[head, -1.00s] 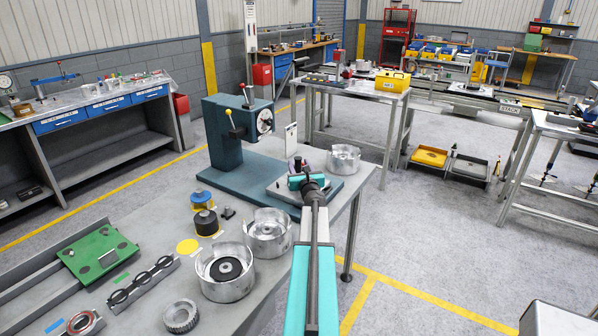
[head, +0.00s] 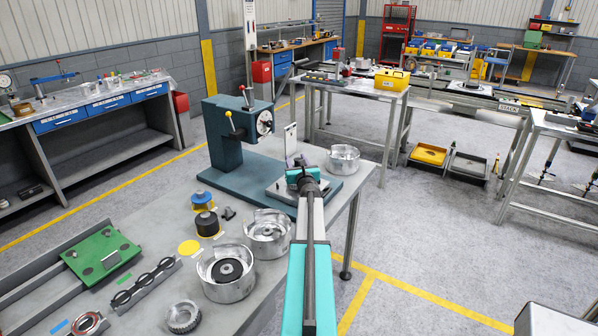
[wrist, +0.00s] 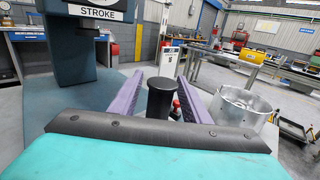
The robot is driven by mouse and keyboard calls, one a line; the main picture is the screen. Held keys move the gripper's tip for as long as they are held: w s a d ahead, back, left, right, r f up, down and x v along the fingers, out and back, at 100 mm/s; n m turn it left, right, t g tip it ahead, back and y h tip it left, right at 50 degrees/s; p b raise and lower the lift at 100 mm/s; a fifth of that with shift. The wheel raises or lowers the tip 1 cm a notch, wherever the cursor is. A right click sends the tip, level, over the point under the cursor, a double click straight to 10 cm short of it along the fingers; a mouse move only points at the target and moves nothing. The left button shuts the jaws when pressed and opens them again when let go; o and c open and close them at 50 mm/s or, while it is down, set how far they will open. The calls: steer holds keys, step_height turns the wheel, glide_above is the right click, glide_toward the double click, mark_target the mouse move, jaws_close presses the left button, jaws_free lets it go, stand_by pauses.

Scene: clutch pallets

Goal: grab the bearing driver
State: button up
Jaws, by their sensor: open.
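A dark upright cylinder with a wider round top, which looks like the bearing driver (wrist: 162,100), stands between the two purple fingers of my gripper (wrist: 160,76) in the wrist view. The fingers are apart, one on each side, with a gap visible to the driver. Its foot is hidden behind the black edge of my wrist. In the head view my arm reaches to the press base, and its own links hide most of the gripper and the driver.
The green press (head: 225,138) stands left of my gripper. A silver housing (wrist: 240,104) is close on the right. Two more housings (head: 226,273), a black puck (head: 207,224) and a green plate (head: 102,256) lie on the near bench. A small red-topped item (wrist: 177,108) shows behind the driver.

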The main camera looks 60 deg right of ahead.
stand_by(0.5)
jaws_close()
